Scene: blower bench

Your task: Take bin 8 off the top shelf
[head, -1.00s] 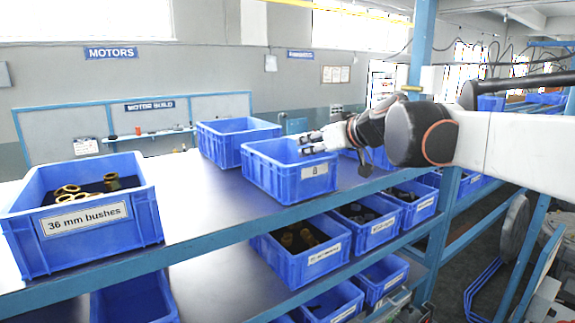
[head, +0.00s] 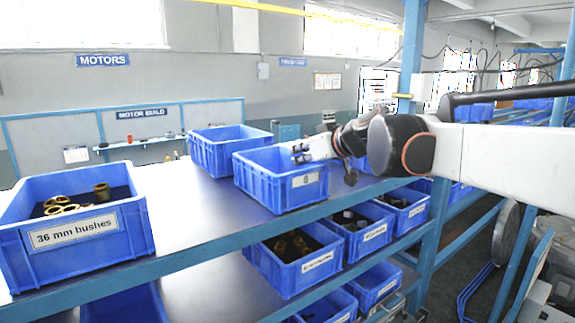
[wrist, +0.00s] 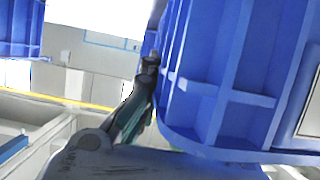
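Bin 8 (head: 262,187) is a blue plastic bin with a white label on its front, standing on the top shelf (head: 190,215) near the shelf's front edge. My gripper (head: 299,153) is at the bin's right side, with its fingers at or over the rim. In the wrist view a dark finger (wrist: 137,106) lies close along the ribbed blue wall of a bin, most likely bin 8 (wrist: 218,85). The other finger is not clearly seen there, so I cannot tell whether the fingers are closed on the rim. Bin 8 appears to rest upright on the shelf.
A blue bin (head: 215,158) stands close behind bin 8. The 36 mm bushes bin (head: 90,262) stands at the left, with bare shelf between. Several bins of parts (head: 300,270) fill the shelf below. A blue post (head: 412,45) rises behind my arm.

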